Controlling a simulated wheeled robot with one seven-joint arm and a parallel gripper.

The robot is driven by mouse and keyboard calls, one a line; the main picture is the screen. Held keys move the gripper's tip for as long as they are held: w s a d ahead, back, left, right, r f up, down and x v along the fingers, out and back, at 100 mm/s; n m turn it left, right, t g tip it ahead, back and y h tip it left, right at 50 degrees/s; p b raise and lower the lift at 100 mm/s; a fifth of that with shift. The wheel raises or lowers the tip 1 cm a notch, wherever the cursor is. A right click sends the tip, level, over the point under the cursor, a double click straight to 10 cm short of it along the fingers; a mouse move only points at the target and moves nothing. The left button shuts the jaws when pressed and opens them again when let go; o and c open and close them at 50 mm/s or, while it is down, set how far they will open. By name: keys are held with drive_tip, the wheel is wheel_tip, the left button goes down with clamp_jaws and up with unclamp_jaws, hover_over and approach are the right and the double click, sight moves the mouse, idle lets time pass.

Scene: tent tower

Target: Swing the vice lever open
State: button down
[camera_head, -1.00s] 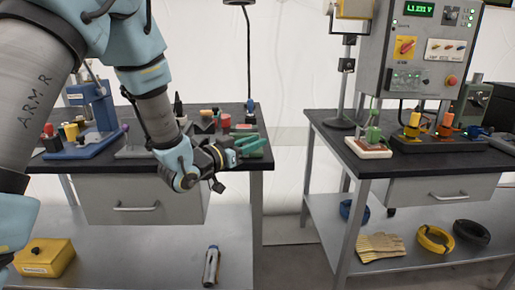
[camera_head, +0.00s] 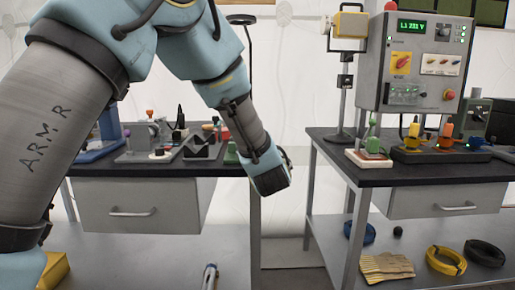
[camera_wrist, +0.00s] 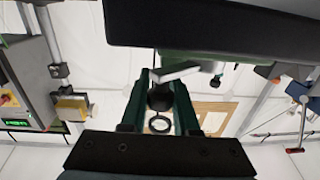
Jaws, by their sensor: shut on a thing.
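The green vice (camera_head: 232,152) sits at the right end of the left bench top, mostly hidden by my arm. In the wrist view, which appears upside down, its green body (camera_wrist: 215,64) lies along the dark slab. A silver lever (camera_wrist: 180,73) comes off it toward my fingers. A black ball knob (camera_wrist: 160,97) is between the two dark green fingers. My gripper (camera_wrist: 161,82) is shut on this lever's knob. In the head view my wrist hangs just off the bench's right end, and the fingertips are hidden.
The left bench (camera_head: 200,168) holds a grey fixture (camera_head: 140,140) and a dark V-shaped block (camera_head: 202,147). The right bench (camera_head: 400,175) carries a control box (camera_head: 425,65) and coloured plugs. A gap separates the benches. Gloves (camera_head: 387,268) and cable coils lie on the lower shelf.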

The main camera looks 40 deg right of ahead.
drive_tip(key=shift+w+d+r+n+t+y+p, duration=0.15)
drive_tip(key=shift+n+t+y+p, duration=0.15)
drive_tip(key=shift+n+y, duration=0.3)
drive_tip(key=shift+w+d+f+n+t+y+p, duration=0.15)
drive_tip(key=shift+n+t+y, duration=0.25)
drive_tip(key=shift+y, duration=0.3)
drive_tip(key=shift+r, duration=0.15)
drive_tip(key=shift+w+r+y, duration=0.1)
drive_tip(key=shift+w+y, duration=0.05)
drive_tip(key=shift+y, duration=0.25)
drive_tip(key=c, duration=0.9)
unclamp_jaws()
drive_tip(key=shift+d, duration=0.1)
drive_tip(key=shift+c, duration=0.2)
drive_tip(key=shift+o, duration=1.4)
drive_tip(key=shift+w+n, duration=0.1)
drive_tip(key=shift+n, duration=0.2)
drive_tip(key=shift+w, duration=0.1)
drive_tip(key=shift+f, duration=0.2)
drive_tip(key=shift+s, duration=0.35)
drive_tip(key=v, duration=1)
drive_tip(key=shift+b, duration=0.4)
